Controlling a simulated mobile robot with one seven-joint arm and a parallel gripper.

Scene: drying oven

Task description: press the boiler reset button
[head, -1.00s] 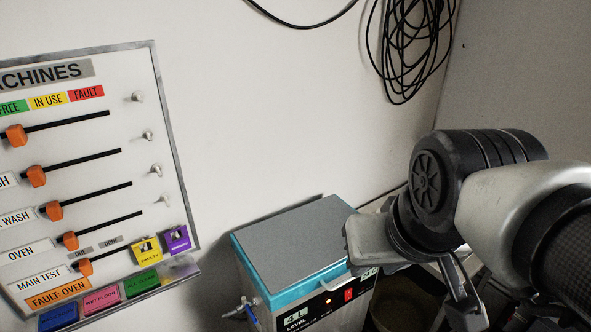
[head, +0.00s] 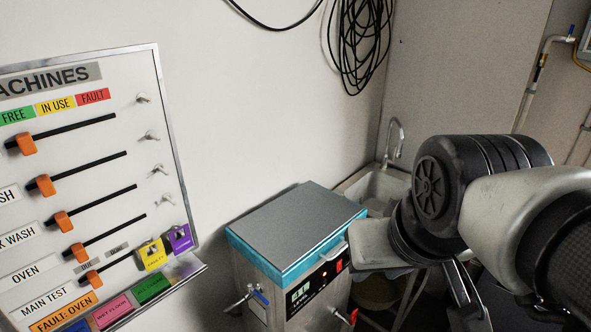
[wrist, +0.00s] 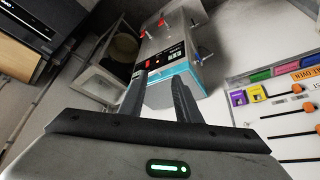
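No button labelled as a boiler reset is readable in either view. A steel unit with a teal-edged grey lid (head: 296,232) stands against the wall in the head view. Its front has a small display and a red switch (head: 339,266). It also shows upside down in the wrist view (wrist: 168,45). At the right edge of the head view is part of a grey box (head: 585,42) with pipes; I cannot tell what it is. My gripper (wrist: 159,80) is open and empty, its two fingers apart, pointing towards the steel unit in the wrist view.
A whiteboard (head: 110,165) with orange sliders hangs at left. A sink (head: 372,186) with a tap stands in the corner behind the steel unit. Coiled black cable (head: 360,45) hangs on the wall. A dark appliance (wrist: 32,38) shows at upper left in the wrist view.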

